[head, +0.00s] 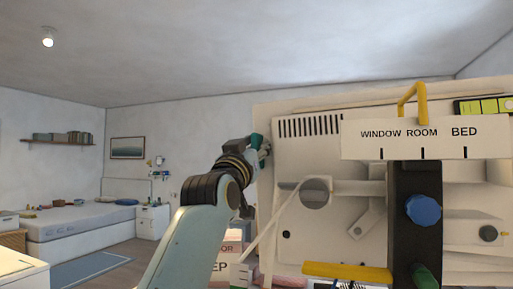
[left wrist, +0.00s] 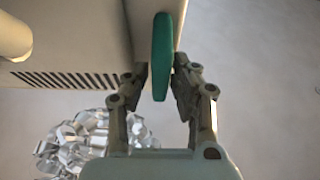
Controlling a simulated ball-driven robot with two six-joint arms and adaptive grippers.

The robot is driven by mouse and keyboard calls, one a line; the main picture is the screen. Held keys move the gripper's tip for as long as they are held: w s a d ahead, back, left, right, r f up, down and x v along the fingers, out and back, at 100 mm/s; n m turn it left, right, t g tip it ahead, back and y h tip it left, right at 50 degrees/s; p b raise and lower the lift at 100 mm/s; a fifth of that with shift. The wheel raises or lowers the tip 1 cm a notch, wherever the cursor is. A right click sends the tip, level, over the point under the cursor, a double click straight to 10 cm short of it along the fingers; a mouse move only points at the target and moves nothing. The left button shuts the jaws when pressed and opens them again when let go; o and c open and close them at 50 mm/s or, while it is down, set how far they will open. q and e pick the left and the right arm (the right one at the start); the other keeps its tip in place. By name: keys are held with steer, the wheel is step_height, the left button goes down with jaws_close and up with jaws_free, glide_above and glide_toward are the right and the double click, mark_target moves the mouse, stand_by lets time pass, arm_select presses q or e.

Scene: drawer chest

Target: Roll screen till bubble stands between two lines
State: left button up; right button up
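The screen (head: 308,160) is a large beige panel with a row of dark slots, filling the right of the head view. A yellow-green level vial (head: 490,106) with dark lines sits at its upper right, partly cut off by the picture edge; I cannot make out where the bubble stands. A green handle (head: 257,141) stands out from the screen's left edge. My left gripper (head: 262,150) is at that edge. In the left wrist view the green handle (left wrist: 162,55) lies between the fingers, which are closed in close on both its sides. My right gripper is not in view.
A white sign (head: 425,146) reading WINDOW ROOM BED crosses the panel, with a yellow handle (head: 413,100) above it. A black upright (head: 402,245) carries a blue knob (head: 423,210). A yellow bar (head: 346,272) is below. A bed (head: 80,222) stands far left. Crumpled shiny material (left wrist: 85,142) shows by the wrist.

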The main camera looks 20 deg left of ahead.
arm_select(q)
steer(key=c, duration=0.4)
jaws_close()
steer(key=shift+r+m+p, duration=0.3)
steer(key=shift+r+p, duration=0.15)
steer(key=shift+r, duration=0.35)
steer(key=shift+d+r, duration=0.1)
steer(key=shift+d, duration=0.15)
steer(key=shift+o, duration=2)
jaws_free()
steer(key=shift+w+f, duration=0.15)
steer(key=shift+f, duration=0.05)
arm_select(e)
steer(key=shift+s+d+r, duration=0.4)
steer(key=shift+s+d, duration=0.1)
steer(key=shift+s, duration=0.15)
